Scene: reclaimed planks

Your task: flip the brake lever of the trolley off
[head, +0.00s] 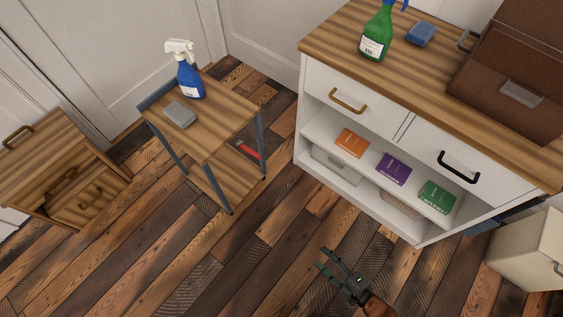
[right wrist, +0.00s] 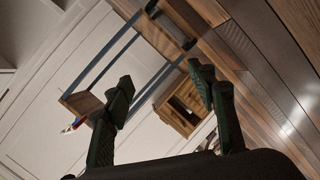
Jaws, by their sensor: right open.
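The trolley (head: 215,125) stands left of the middle in the head view, with a wooden top, a lower wooden shelf and blue-grey legs. A red bar (head: 247,150), which looks like the brake lever, shows low at its right side, between the top and the lower shelf. My right gripper (head: 326,260) is open and empty over the floor, well to the lower right of the trolley and apart from it. The right wrist view shows its two fingers (right wrist: 160,78) spread, with the trolley tilted beyond them. My left gripper is out of view.
A blue spray bottle (head: 190,82) and a grey block (head: 180,114) stand on the trolley's top. A white cabinet (head: 312,105) with shelves is on the right, and a low wooden drawer unit (head: 45,150) on the left. The plank floor (head: 250,270) between is clear.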

